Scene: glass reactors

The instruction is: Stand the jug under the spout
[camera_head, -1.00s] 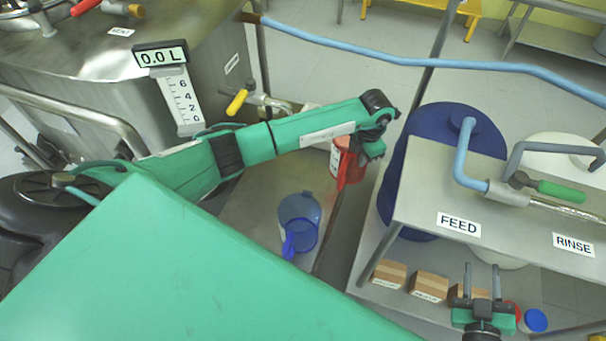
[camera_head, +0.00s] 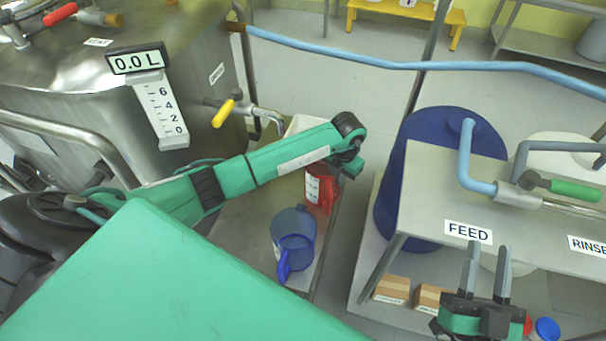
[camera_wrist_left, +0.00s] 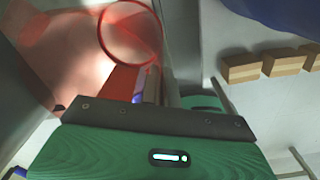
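A red jug (camera_head: 322,188) with a white label is below the end of my left arm, near the right edge of the metal stand in the head view. My left gripper (camera_head: 346,170) is at its right side, and the arm partly hides its top. In the left wrist view the red jug (camera_wrist_left: 85,55) fills the upper left, with its handle at the fingers (camera_wrist_left: 142,86); the gripper appears shut on it. The tank's tap spout (camera_head: 275,117) with a yellow lever is further back and left. My right gripper (camera_head: 487,268) is open and empty.
A blue jug (camera_head: 293,238) stands on the metal stand (camera_head: 240,235), in front of the red jug. A steel tank (camera_head: 190,90) with a display reading 0.0 L is at left. The bench (camera_head: 420,205) with FEED and RINSE pipes, a blue drum (camera_head: 395,190) and cardboard boxes are at right.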

